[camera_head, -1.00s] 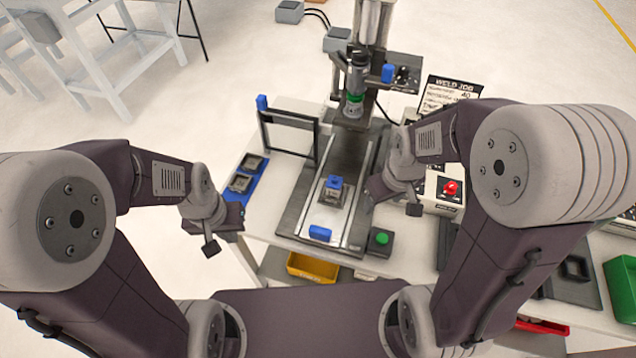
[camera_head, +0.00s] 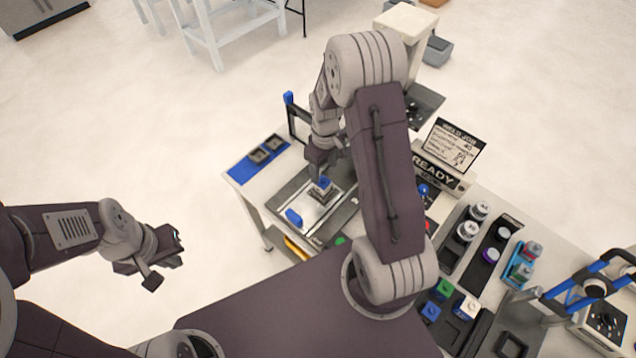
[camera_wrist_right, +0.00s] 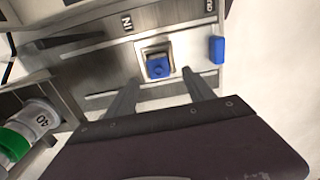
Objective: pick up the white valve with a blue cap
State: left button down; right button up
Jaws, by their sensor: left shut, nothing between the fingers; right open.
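A blue-capped block (camera_head: 320,187), which looks like the valve, stands on the pale plate of the machine bed. In the right wrist view its blue cap (camera_wrist_right: 158,67) shows from above inside a pale square; its body is mostly hidden. My right gripper (camera_head: 322,160) is just above and beside it in the head view. In the right wrist view the right gripper (camera_wrist_right: 163,92) is open, its two fingers apart on either side below the cap, nothing between them. My left gripper (camera_head: 152,266) is shut and empty, over the floor left of the table.
A blue block (camera_head: 294,217) lies on the plate's near end; it also shows in the right wrist view (camera_wrist_right: 217,50). A blue tray (camera_head: 240,170) with dark squares is at the left. A green-banded cylinder (camera_wrist_right: 22,135) is close left of the right gripper. Several capped parts stand at the right.

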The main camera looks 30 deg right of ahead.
aim_at(323, 179)
jog(key=shift+d+r, duration=0.1)
jog(key=shift+r, duration=0.05)
jog(key=shift+w, duration=0.2)
jog(key=shift+a+f, duration=0.2)
jog(key=shift+f, duration=0.2)
notch_tip(323, 179, down, 2)
jog(key=shift+f+p, duration=0.15)
jog(key=shift+p, duration=0.5)
jog(key=shift+s+d+f, duration=0.1)
jog(key=shift+d+f, duration=0.05)
jog(key=shift+f, duration=0.35)
jog(key=shift+f+p, duration=0.2)
jog(key=shift+p, duration=0.1)
jog(key=f, duration=0.1)
jog(key=f+p, duration=0.1)
jog(key=f, duration=0.2)
jog(key=shift+w+p, duration=0.25)
jog(key=shift+p, duration=0.05)
jog(key=shift+f, duration=0.4)
pick_arm(q)
jog(key=r, duration=0.3)
jog(key=shift+w+a+r, duration=0.15)
jog(key=shift+w+r, duration=0.2)
pick_arm(e)
grip_shut()
